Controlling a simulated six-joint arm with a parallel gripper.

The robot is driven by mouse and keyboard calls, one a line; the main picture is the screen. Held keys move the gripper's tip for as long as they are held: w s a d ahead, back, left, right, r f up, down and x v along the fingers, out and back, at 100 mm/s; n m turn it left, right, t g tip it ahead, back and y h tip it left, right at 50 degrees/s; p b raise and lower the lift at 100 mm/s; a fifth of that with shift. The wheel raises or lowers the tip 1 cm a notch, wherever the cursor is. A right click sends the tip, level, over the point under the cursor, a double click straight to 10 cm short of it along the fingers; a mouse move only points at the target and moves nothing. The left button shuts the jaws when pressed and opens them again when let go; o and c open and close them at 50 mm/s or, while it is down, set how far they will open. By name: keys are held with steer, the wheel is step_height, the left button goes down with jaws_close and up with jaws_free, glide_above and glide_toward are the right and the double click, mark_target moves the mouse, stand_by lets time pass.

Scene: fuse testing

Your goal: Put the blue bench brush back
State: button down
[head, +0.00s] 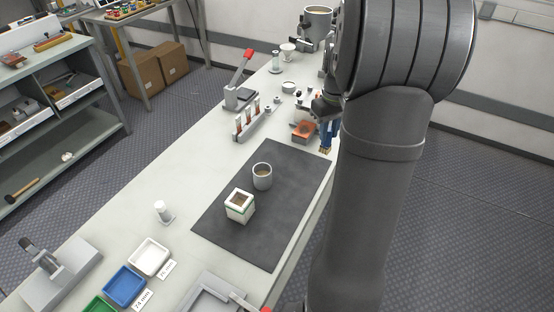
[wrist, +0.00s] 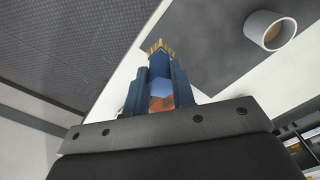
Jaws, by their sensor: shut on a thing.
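The blue bench brush (head: 326,135) shows at the edge of my arm in the head view, its tan bristles pointing down. My gripper (wrist: 159,88) is shut on the brush; in the wrist view its bristle end (wrist: 158,47) sticks out past the fingers. In the head view my arm hides most of the gripper and part of the brush. The brush is near the table's right edge, just beyond the dark mat (head: 225,225). I cannot tell whether the bristles touch the table.
An orange-topped item (head: 304,130) stands just left of the brush. A rack of tubes (head: 250,122) and a red-handled press (head: 241,92) are further left. Trays (head: 124,286) lie at the near end.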

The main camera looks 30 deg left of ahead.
steer(key=s+a+r+n, duration=0.1)
steer(key=s+a+r, duration=0.1)
steer(key=a+r, duration=0.1)
steer(key=shift+s+a+f, duration=0.2)
steer(key=shift+a+f, duration=2.55)
steer(key=shift+a, duration=0.15)
steer(key=shift+s+a+f, duration=0.15)
steer(key=shift+a+f, duration=2.6)
steer(key=shift+a, duration=0.1)
steer(key=shift+f, duration=0.1)
steer(key=c, duration=1.2)
jaws_free()
step_height(320, 180, up, 12)
